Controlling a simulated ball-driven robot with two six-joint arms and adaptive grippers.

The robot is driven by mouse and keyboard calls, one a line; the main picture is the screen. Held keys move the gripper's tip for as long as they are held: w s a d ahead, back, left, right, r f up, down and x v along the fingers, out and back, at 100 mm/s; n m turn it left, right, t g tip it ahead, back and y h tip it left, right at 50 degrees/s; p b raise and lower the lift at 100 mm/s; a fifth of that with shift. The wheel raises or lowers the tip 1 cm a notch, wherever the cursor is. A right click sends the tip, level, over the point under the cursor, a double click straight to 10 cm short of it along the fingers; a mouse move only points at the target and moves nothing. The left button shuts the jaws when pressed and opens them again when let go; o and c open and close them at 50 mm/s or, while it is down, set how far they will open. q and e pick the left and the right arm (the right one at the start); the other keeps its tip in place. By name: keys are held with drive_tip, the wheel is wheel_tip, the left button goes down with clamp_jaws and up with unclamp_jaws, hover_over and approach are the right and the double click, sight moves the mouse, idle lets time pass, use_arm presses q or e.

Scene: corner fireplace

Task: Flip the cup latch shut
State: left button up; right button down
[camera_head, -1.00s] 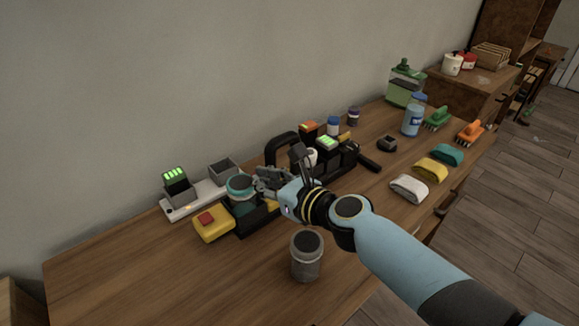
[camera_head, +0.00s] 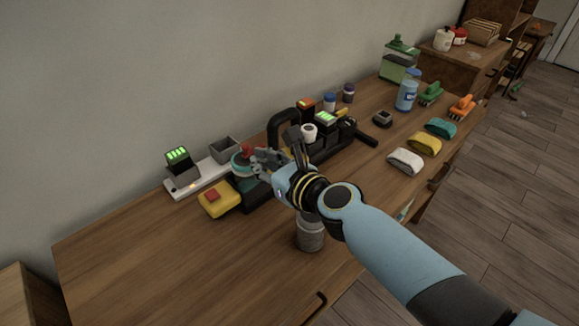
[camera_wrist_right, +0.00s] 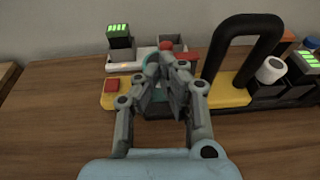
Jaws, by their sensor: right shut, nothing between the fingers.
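The cup (camera_head: 241,168), with a teal rim, sits in the dark part of a yellow and black appliance (camera_head: 222,197). A small red piece (camera_head: 246,149), perhaps the latch, shows at the cup's top. It also shows in the wrist view (camera_wrist_right: 166,46), just behind the fingertips. My right gripper (camera_head: 259,160) is shut and empty at the cup's right side; in the wrist view the fingers (camera_wrist_right: 164,68) cover most of the cup. I cannot tell whether they touch the cup or the red piece. My left gripper is not in view.
A black handle (camera_head: 283,122) arches behind my gripper. A white charger strip (camera_head: 200,174) with a green-lit battery (camera_head: 178,158) lies behind left. A grey canister (camera_head: 311,238) stands under my arm, partly hidden. Folded cloths (camera_head: 406,160) lie at right. The table's front left is clear.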

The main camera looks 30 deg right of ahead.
drive_tip(key=v, duration=0.8)
drive_tip(key=shift+s, duration=0.4)
drive_tip(key=shift+d, duration=0.1)
